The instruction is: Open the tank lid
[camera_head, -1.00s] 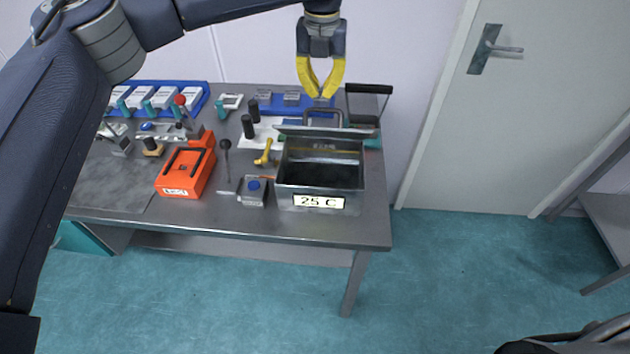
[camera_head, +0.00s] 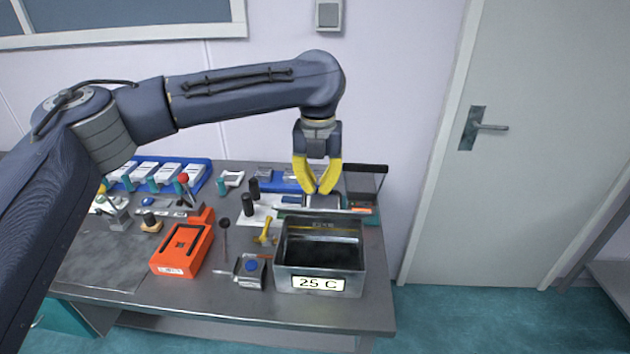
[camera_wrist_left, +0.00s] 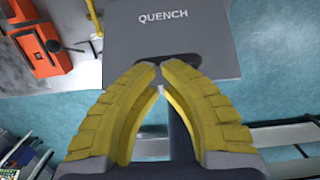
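The tank (camera_head: 318,282) is a grey metal box marked "25 C" at the right front of the table. Its dark inside shows from above. The tank lid (camera_head: 290,212) is raised along the tank's back edge, seen nearly edge-on. In the left wrist view the lid's grey outer face (camera_wrist_left: 190,35) reads "QUENCH". A dark handle (camera_wrist_left: 185,60) on it lies at my fingertips, partly hidden by them. My left gripper (camera_head: 318,192) points down just behind the lid. Its yellow fingertips (camera_wrist_left: 158,68) nearly meet, with no clear grip on the handle. My right gripper is out of view.
An orange device (camera_head: 183,250) and a small blue-button unit (camera_head: 250,267) stand left of the tank. A yellow tool (camera_head: 264,232) and black knobs are close by. A blue tray (camera_head: 205,172) lies at the back. Floor is clear right of the table.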

